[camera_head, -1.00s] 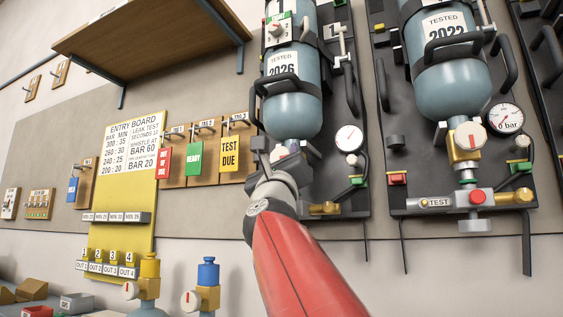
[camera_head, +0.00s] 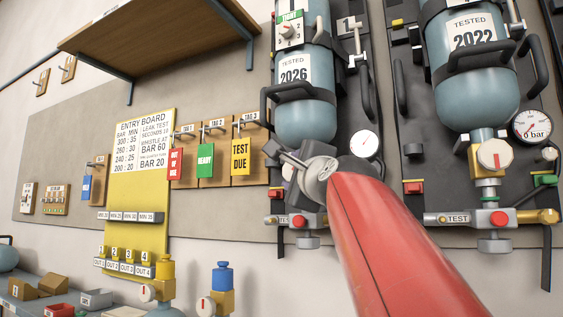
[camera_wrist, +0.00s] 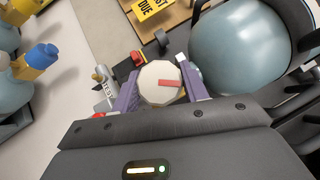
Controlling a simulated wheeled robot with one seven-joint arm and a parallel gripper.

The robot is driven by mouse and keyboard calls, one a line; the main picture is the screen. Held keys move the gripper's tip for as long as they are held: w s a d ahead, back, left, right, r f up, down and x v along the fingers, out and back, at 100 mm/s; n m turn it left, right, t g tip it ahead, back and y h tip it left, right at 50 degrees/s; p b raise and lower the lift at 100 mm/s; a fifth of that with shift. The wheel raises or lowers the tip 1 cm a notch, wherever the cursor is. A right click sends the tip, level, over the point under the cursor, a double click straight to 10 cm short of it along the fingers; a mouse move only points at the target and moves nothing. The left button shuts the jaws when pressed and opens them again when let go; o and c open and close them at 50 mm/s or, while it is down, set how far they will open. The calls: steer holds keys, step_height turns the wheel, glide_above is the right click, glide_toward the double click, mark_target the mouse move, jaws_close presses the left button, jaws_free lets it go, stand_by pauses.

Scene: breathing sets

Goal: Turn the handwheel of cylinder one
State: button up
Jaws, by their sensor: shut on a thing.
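Cylinder one (camera_head: 303,118) is the blue-grey bottle labelled TESTED 2026, hanging upright on the dark wall panel with a plate marked 1. Its handwheel (camera_wrist: 152,90), a pale many-sided knob with a red mark, shows below the bottle in the wrist view. My gripper (camera_wrist: 161,84) has its purple fingers on either side of the knob and is shut on it. In the head view my gripper (camera_head: 289,174) is at the bottle's lower end, and my wrist and red arm hide most of the handwheel.
A round gauge (camera_head: 366,145) sits just right of my wrist. Below is a TEST fitting with a red button (camera_head: 300,220). A second cylinder (camera_head: 468,95) labelled 2022 hangs to the right. Hanging tags (camera_head: 205,160) and a yellow board (camera_head: 135,235) are to the left.

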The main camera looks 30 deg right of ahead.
steer(key=n+g, duration=0.4)
steer(key=shift+n+y, duration=0.3)
steer(key=shift+y, duration=0.1)
steer(key=shift+g, duration=0.4)
stand_by(0.4)
steer(key=o, duration=1)
steer(key=v, duration=0.7)
steer(key=shift+s, duration=0.4)
steer(key=shift+a, duration=0.1)
